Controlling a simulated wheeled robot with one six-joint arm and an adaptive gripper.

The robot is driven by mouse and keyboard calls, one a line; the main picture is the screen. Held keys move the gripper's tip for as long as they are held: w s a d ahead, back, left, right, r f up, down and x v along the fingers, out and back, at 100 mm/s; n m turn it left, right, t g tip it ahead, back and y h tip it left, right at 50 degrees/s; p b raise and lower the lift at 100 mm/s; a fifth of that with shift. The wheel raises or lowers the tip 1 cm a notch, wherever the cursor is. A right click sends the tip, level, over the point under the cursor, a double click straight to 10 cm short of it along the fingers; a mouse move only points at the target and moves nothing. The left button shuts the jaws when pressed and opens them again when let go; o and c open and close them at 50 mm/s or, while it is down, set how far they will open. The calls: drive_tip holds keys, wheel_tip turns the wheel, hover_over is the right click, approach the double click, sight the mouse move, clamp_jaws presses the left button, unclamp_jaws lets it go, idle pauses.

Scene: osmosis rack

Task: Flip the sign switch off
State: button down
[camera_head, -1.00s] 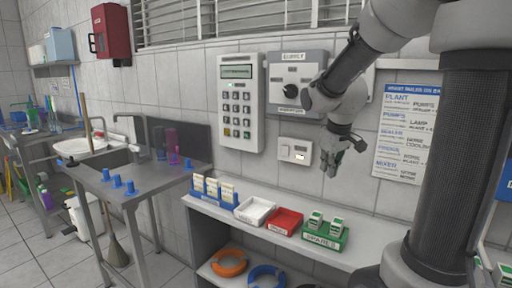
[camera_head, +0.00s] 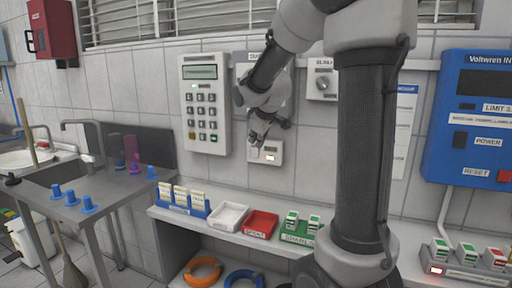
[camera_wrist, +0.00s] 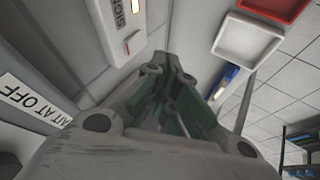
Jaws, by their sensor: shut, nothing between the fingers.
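The sign switch (camera_head: 270,152) is a small white box on the tiled wall, below the keypad and the grey supply panel. In the wrist view the switch box (camera_wrist: 115,32), with letters reading "SIGN", is at the top, left of the fingers, with a lit amber spot and a pale switch part at its edge. My gripper (camera_head: 256,140) is in front of the box's upper left part in the head view and hides some of it. The shut, empty gripper (camera_wrist: 172,80) also shows in the wrist view, apart from the switch part. I cannot tell the switch's position.
A shelf below holds a white tray (camera_head: 246,216), a red tray (camera_head: 275,224) and a green spares tray (camera_head: 299,240). The keypad (camera_head: 205,100) is on the wall at upper left. A blue panel (camera_head: 480,145) hangs at right.

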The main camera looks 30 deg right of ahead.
sight(255, 152)
drive_tip(key=w+d+f, duration=0.4)
drive_tip(key=w+f, duration=0.2)
drive_tip(key=w, duration=0.2)
drive_tip(key=shift+d+f, duration=0.3)
drive_tip(key=shift+f, duration=0.1)
drive_tip(key=shift+w+a, duration=0.1)
